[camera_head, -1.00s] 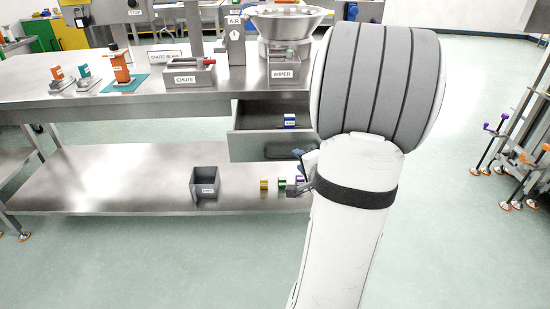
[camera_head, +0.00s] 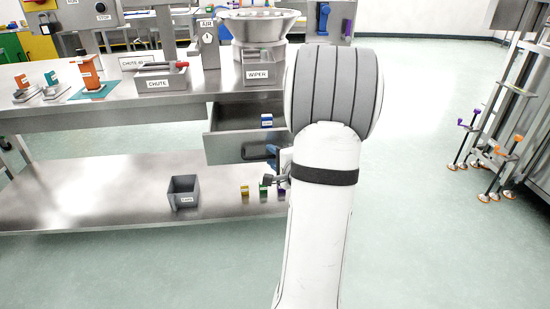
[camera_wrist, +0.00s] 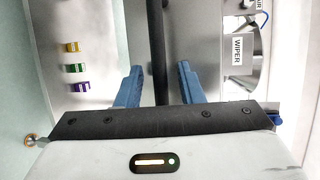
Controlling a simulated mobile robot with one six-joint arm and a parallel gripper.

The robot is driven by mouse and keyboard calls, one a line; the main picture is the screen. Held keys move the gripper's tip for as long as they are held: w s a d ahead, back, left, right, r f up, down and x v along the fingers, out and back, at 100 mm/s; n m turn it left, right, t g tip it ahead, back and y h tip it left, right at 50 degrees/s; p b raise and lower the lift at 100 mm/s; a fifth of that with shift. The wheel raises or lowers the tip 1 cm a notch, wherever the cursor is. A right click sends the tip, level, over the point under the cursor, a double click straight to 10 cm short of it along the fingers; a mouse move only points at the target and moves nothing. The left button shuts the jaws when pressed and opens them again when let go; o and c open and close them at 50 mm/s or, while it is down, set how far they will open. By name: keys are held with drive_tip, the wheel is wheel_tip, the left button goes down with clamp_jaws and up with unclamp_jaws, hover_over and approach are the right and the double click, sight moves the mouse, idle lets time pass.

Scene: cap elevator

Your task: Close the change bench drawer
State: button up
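The change bench drawer (camera_head: 225,149) stands pulled out under the bench top in the head view, a small blue and white box (camera_head: 266,121) inside it. Its right part is hidden behind my arm. My gripper shows only in part there, a blue finger (camera_head: 272,151) by the drawer front. In the wrist view my gripper (camera_wrist: 160,76) has its two blue fingers well apart. A dark bar lies in line with the gap between them; I cannot tell whether it is part of the drawer or whether anything touches.
The steel bench top (camera_head: 120,98) holds a box labelled WIPER (camera_head: 257,75) and a CHUTE box (camera_head: 160,82). On the lower shelf (camera_head: 90,195) are a grey bin (camera_head: 184,193) and small yellow, green and purple blocks. A wheeled rack (camera_head: 500,150) stands right; floor between is clear.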

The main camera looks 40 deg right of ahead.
clamp_jaws()
idle(0.5)
drive_tip(key=shift+d, duration=0.1)
